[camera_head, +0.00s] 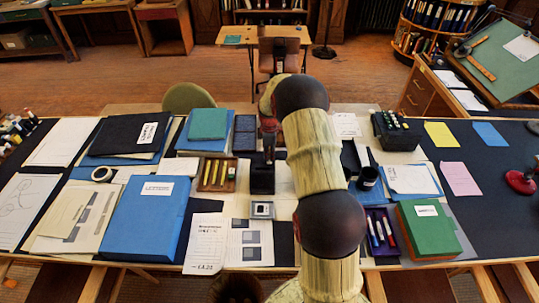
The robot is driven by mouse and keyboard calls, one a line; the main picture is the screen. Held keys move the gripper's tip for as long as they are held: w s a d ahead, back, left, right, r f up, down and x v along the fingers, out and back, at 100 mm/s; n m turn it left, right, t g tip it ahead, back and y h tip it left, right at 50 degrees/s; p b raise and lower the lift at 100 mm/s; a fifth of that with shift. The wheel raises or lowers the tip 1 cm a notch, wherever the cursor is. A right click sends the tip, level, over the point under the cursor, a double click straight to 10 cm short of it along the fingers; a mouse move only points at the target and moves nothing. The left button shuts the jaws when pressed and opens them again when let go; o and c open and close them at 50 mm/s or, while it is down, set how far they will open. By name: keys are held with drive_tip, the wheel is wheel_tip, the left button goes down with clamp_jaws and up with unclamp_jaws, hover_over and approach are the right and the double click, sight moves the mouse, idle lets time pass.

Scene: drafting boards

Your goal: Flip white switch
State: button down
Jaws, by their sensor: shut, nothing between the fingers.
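My gripper (269,158) is shut and empty, pointing down over the desk. In the picture it is above the switch, on the far side of it, and apart from it. A dark block-like thing (262,181) shows between my gripper and the switch. My arm hides the desk to the right of the switch.
Left of the switch are a wooden pencil tray (217,187), a blue box file (147,217) and papers (206,243). A chair back (188,97) stands behind the desk.

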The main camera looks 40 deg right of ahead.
drive_tip(key=shift+s+a, duration=0.3)
drive_tip(key=shift+s, duration=0.05)
wheel_tip(320, 180, up, 12)
drive_tip(key=shift+s+a, duration=0.15)
drive_tip(key=shift+s, duration=0.1)
idle(0.4)
wheel_tip(320, 180, up, 4)
drive_tip(key=p, duration=1.2)
hover_over(269, 163)
drive_tip(key=s, duration=0.2)
drive_tip(key=shift+w+a+r+p, duration=0.1)
drive_tip(key=shift+a+r+p, duration=0.1)
drive_tip(key=shift+a+p, duration=0.35)
drive_tip(key=shift+d+f+p, duration=0.1)
drive_tip(key=shift+d+p, duration=0.05)
drive_tip(key=shift+p, duration=0.6)
